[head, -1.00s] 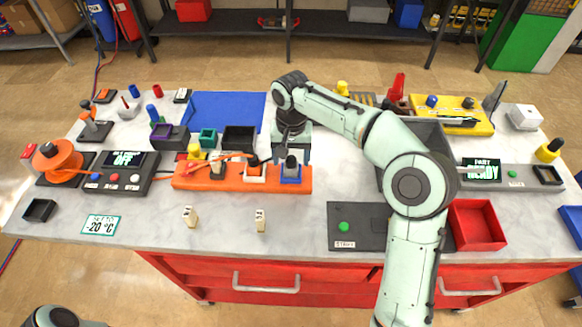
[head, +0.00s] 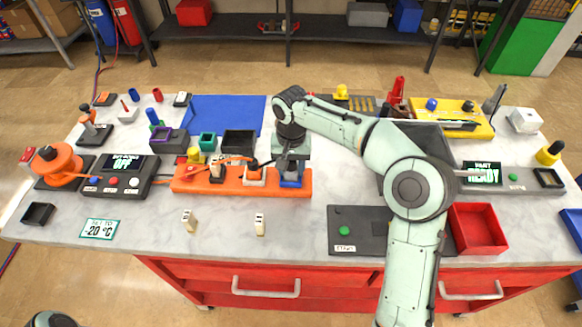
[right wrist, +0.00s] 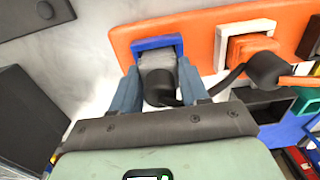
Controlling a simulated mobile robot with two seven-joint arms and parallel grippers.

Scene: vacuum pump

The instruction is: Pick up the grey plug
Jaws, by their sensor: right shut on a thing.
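The grey plug (right wrist: 158,63) has a dark end and stands in a blue-framed socket (right wrist: 141,44) on the orange block. The blue socket also shows at the right end of the orange block in the head view (head: 290,182). My right gripper (head: 291,164) is down over the plug from above and hides most of it in the head view. In the right wrist view the gripper's two fingers (right wrist: 160,78) are shut on the grey plug, one on each side. My left gripper is out of view.
The orange block (head: 225,182) carries other plugs, including an orange plug (right wrist: 249,48) beside the blue socket. A black bin (head: 239,142) and a teal bin (head: 207,141) stand behind it. The marble table in front holds two small beige blocks (head: 189,220) and is otherwise mostly clear.

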